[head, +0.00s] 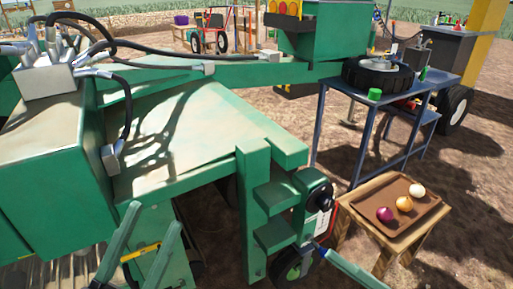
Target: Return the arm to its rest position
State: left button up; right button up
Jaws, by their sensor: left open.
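My left gripper (155,215) is at the bottom left of the head view. Its two long fingers stand apart, and I see nothing held between them. It is in front of the large green elevator machine (185,125), low beside its front side. Whether it touches the machine, I cannot tell. The rest of the left arm is mostly cut off by the lower edge.
A brown tray (372,194) with a purple, an orange and a white onion stands on a small wooden table at right. A blue workbench (335,105) bears a tyre (378,76) behind it. Bare soil (470,190) is open at far right.

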jog(key=w+d+r+m+t+h+p, duration=0.4)
jog(key=r+m+t+h, duration=0.3)
jog(key=m+t, duration=0.45)
pick_arm(q)
jog(key=w+a+f+n+g+y+p, duration=0.25)
jog(key=w+f+n+y+p, duration=0.25)
jog(key=w+n+y+p, duration=0.35)
pick_arm(e)
jog(key=w+d+f+m+g+h+p, duration=0.2)
jog(key=w+f+m+g+h, duration=0.25)
jog(key=w+f+h, duration=0.2)
pick_arm(q)
jog(key=s+a+f+n+g+y+p, duration=0.2)
jog(key=s+f+g+y+p, duration=0.2)
jog(key=s+f+g+p, duration=0.6)
notch_tip(320, 180, down, 3)
jog(key=p, duration=0.5)
jog(key=shift+s+y, duration=0.35)
jog(key=shift+s, duration=0.05)
pick_arm(e)
jog(key=s+d+f+m+g+h, duration=0.2)
jog(key=s+f+m+g+h, duration=0.2)
jog(key=s+f+g, duration=0.4)
notch_tip(320, 180, down, 4)
jog(key=shift+s+f+g, duration=0.2)
jog(key=shift+s+g, duration=0.1)
jog(key=shift+s, duration=0.45)
pick_arm(q)
jog(key=shift+w+r, duration=0.1)
jog(key=shift+r, duration=0.05)
